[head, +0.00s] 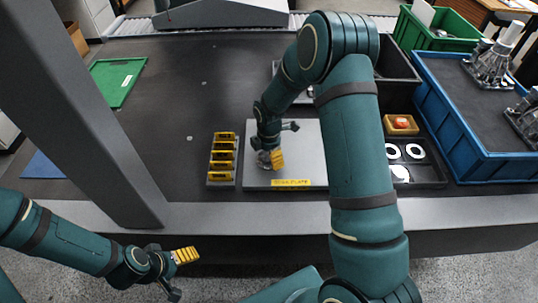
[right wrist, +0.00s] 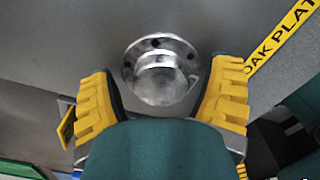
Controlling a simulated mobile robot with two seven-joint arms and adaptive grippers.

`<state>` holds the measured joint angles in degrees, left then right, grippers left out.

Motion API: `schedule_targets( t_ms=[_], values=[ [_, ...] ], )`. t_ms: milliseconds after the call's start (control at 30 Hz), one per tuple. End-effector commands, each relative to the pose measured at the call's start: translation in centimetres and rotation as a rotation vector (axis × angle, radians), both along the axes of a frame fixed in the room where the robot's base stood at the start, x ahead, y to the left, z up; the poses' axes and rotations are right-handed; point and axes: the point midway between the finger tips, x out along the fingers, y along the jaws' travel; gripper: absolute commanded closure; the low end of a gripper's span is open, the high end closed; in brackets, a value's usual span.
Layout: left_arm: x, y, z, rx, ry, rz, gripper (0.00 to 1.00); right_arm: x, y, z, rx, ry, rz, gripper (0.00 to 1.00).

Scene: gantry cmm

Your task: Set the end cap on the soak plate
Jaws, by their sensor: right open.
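The end cap (right wrist: 162,75), a round metal flange with bolt holes and a raised boss, rests on the grey soak plate (head: 308,150). The soak plate bears a yellow label at its front edge; it also fills much of the right wrist view (right wrist: 60,40). My right gripper (right wrist: 165,100) is open, its yellow-padded fingers on either side of the end cap, with gaps visible. In the head view the right gripper (head: 270,158) is low over the plate's left part and mostly hides the cap. My left gripper (head: 180,272) is open and empty in front of the table.
A rack of yellow blocks (head: 222,160) stands left of the plate. A black tray with white rings (head: 415,164) and an orange part in a tan box (head: 400,124) lie right. A blue bin (head: 470,150) stands far right.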

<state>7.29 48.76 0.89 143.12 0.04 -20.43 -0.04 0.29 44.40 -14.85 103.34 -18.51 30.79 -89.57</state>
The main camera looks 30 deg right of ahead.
Motion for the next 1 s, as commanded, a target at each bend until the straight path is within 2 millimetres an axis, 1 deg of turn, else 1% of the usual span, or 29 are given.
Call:
schedule_targets(
  t_ms=[167, 400, 600, 700, 800, 1000],
  values=[
    [-0.1, 0.0, 0.6, 0.000, 0.002, -0.001, 0.19, 0.1, 0.0, 1.8, 0.000, -0.003, 0.000, 0.20],
    [-0.4, -0.1, 1.9, -0.001, 0.009, -0.002, 0.19, 0.1, 0.0, 6.8, 0.000, -0.005, 0.000, 0.20],
    [-0.5, -0.1, 2.7, -0.003, 0.013, -0.003, 0.19, 0.0, 0.0, 10.3, 0.000, -0.003, 0.000, 0.20],
    [-0.6, -0.1, 2.9, -0.003, 0.014, -0.003, 0.19, 0.0, 0.0, 11.4, 0.000, -0.002, 0.000, 0.20],
    [-0.6, -0.1, 3.0, -0.003, 0.014, -0.004, 0.19, 0.0, 0.0, 12.0, 0.000, 0.000, 0.000, 0.20],
    [-0.6, -0.1, 3.0, -0.003, 0.014, -0.004, 0.19, 0.0, 0.0, 12.3, 0.000, 0.000, 0.000, 0.20]
  ],
)
